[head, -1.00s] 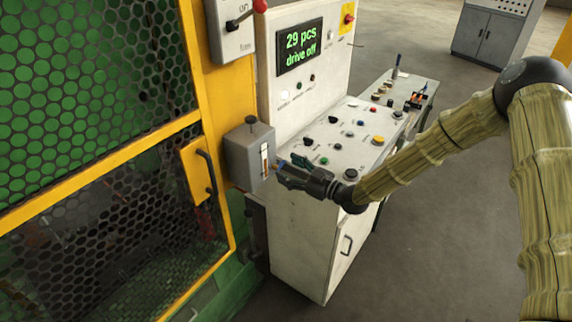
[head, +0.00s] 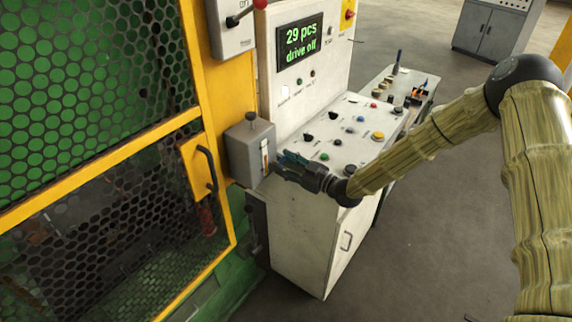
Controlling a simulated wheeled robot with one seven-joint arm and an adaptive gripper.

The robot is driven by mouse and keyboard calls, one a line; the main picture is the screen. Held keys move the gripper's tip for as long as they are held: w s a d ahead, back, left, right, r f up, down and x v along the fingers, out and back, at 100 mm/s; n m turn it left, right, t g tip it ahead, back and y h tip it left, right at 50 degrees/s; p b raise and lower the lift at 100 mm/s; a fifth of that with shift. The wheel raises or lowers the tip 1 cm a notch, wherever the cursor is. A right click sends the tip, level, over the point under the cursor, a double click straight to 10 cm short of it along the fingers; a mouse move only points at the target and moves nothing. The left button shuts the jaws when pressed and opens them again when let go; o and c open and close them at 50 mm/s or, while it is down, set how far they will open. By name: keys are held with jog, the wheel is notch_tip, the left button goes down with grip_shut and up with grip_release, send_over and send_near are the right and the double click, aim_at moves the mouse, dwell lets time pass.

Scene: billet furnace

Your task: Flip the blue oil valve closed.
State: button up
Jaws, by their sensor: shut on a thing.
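A grey oil box (head: 238,153) with a dark knob on top and an upright sight gauge (head: 264,157) on its front is mounted on the yellow frame. My gripper (head: 281,163) is at the lower right of the gauge, against the box's front side. It comes in from the right, nearly level, and is shut on the small blue oil valve (head: 273,166). The fingers hide most of the valve, so its handle angle cannot be read.
A white control desk (head: 310,225) with several buttons stands right under my gripper and forearm. Its display (head: 299,43) reads "29 pcs drive off". A yellow-framed mesh door (head: 90,170) with a black handle (head: 208,168) is on the left.

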jog(key=m+b, duration=0.3)
jog(key=shift+f, duration=0.2)
jog(key=o, duration=1)
jog(key=v, duration=1.2)
